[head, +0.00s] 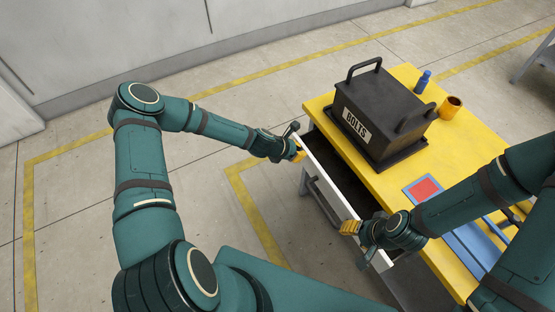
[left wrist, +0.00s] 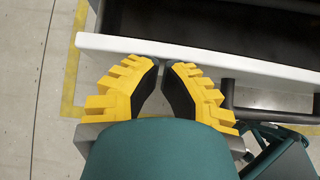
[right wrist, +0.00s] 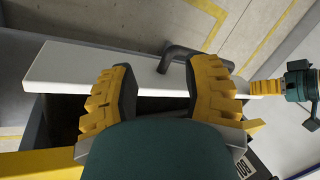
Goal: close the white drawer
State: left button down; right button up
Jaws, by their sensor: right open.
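The white drawer (head: 335,188) stands open from the yellow table, its dark inside showing behind the white front. Its front crosses the left wrist view (left wrist: 200,62) and the right wrist view (right wrist: 75,70). A dark bar handle (right wrist: 178,56) is on the front. My left gripper (head: 299,151) is at the far end of the front, its fingertips nearly together (left wrist: 161,64) against or just by the front's edge, nothing seen between them. My right gripper (head: 347,228) is near the other end, fingers spread (right wrist: 160,68), with part of the handle showing between them; contact is unclear.
The yellow table (head: 405,175) carries a black box marked BOLTS (head: 385,105) on a black tray, a blue bottle (head: 422,82), a yellow cup (head: 450,106) and a red-and-blue piece (head: 424,189). The floor left of the drawer is clear.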

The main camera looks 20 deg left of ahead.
pick_arm(q)
jog(key=w+d, duration=0.2)
jog(key=w, duration=0.1)
jog(key=w+d, duration=0.3)
jog(key=shift+w+d+b, duration=0.25)
jog(key=shift+w+b, duration=0.05)
jog(key=shift+b, duration=0.1)
pick_arm(e)
jog(key=shift+w+f, duration=0.1)
jog(key=shift+f, duration=0.35)
